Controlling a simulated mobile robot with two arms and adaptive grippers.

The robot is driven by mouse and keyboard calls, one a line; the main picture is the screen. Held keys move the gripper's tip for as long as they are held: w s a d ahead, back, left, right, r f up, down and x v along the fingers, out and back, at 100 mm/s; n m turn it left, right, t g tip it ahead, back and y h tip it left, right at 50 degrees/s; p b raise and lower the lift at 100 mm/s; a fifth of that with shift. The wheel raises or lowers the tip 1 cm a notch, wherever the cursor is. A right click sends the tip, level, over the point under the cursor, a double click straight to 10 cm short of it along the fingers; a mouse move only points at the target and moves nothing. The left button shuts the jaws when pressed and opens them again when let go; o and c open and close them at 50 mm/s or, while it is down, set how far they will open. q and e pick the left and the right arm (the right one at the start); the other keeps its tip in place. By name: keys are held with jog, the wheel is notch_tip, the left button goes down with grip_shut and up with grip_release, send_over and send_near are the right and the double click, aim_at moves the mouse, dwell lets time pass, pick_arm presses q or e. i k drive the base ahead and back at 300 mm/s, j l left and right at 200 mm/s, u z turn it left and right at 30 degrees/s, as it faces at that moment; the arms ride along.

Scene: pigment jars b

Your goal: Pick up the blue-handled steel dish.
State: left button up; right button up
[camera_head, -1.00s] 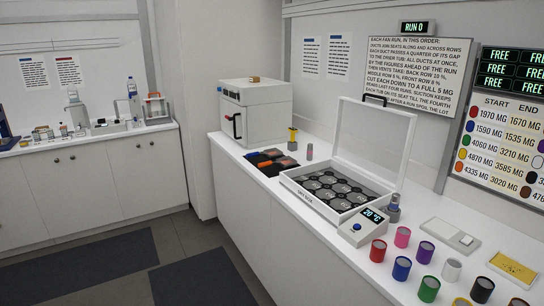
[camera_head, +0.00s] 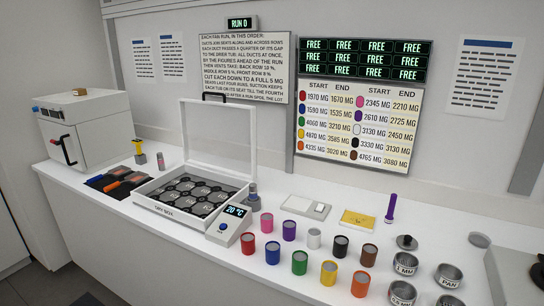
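I cannot make out a blue-handled steel dish in this view. Steel ring-shaped pans stand at the lower right, among them one marked 1 MM (camera_head: 404,266) and another one marked PAN (camera_head: 448,278); no blue handle shows on them. A small flat grey disc (camera_head: 479,240) lies behind them, too small to identify. Neither of my grippers is in view.
An open-lidded tray box (camera_head: 160,213) with round seats stands left of centre, a temperature unit (camera_head: 234,222) beside it. Several coloured jars, such as the red one (camera_head: 248,243), fill the front middle. A pale appliance (camera_head: 512,278) is cut off at right.

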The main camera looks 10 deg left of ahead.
aim_at(118, 172)
jog(key=i+j+z, duration=0.2)
jog(key=j+z, duration=0.25)
jog(key=j, duration=0.65)
jog(key=j+z, duration=0.5)
jog(key=j, duration=0.55)
